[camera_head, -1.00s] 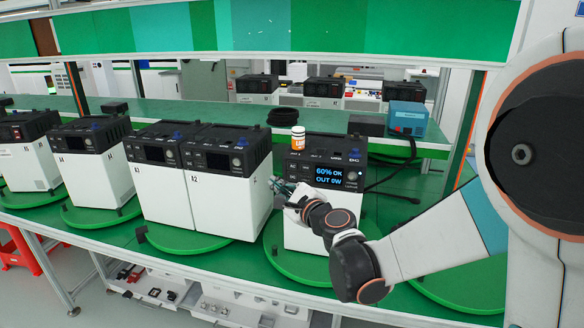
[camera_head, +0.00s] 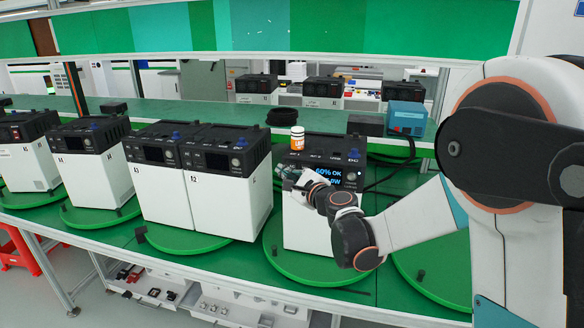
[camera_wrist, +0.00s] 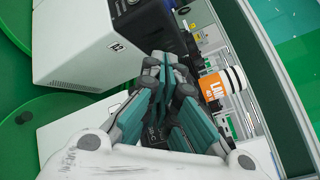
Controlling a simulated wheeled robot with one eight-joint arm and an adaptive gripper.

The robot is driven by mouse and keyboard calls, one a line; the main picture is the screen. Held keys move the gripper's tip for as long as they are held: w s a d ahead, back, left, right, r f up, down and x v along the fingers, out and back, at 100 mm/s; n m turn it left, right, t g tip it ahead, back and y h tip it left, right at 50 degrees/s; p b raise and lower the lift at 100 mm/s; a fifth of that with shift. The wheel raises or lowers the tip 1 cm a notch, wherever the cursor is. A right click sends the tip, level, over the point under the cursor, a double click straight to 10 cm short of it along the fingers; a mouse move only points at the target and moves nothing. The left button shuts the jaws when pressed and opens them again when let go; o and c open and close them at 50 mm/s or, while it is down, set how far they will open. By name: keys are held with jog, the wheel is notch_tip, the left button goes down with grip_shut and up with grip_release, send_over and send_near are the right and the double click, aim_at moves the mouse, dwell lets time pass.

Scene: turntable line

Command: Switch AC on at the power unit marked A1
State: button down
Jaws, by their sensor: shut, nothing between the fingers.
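A power unit (camera_head: 309,230) with a white body and black top stands on a green turntable right of centre; its lit screen (camera_head: 330,173) reads 60% OK, with the lower line partly covered by my wrist. No A1 mark is visible on it. My gripper (camera_head: 286,171) is shut and empty at the left part of its front panel, hiding the buttons there. I cannot tell whether the fingertips touch the panel.
An orange and white bottle (camera_head: 297,140) stands on top of the lit unit. The unit marked A2 (camera_head: 222,205) is close on the left, with A3 (camera_head: 160,200) beside it, both with dark screens. A blue box (camera_head: 406,118) sits on the shelf behind, at right.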

jog(key=shift+w+d, duration=0.25)
jog(key=shift+w, duration=0.5)
jog(key=shift+w, duration=0.1)
dwell(0.9)
jog(key=shift+w+d, duration=0.15)
jog(key=shift+w, duration=0.15)
jog(key=shift+w+d, duration=0.1)
jog(key=shift+w, duration=0.25)
dwell(0.6)
jog(key=shift+s, duration=0.1)
dwell(0.3)
jog(key=shift+s+a, duration=0.25)
jog(key=shift+s, duration=0.4)
jog(key=shift+s+a+b, duration=0.15)
jog(key=shift+s+a, duration=0.1)
jog(key=shift+s, duration=0.55)
jog(key=shift+s+a+b, duration=0.1)
jog(key=shift+s+a, duration=0.15)
jog(key=shift+s, duration=0.5)
jog(key=shift+s+a+b, duration=0.15)
jog(key=shift+s+a, duration=0.1)
jog(key=shift+s, duration=0.55)
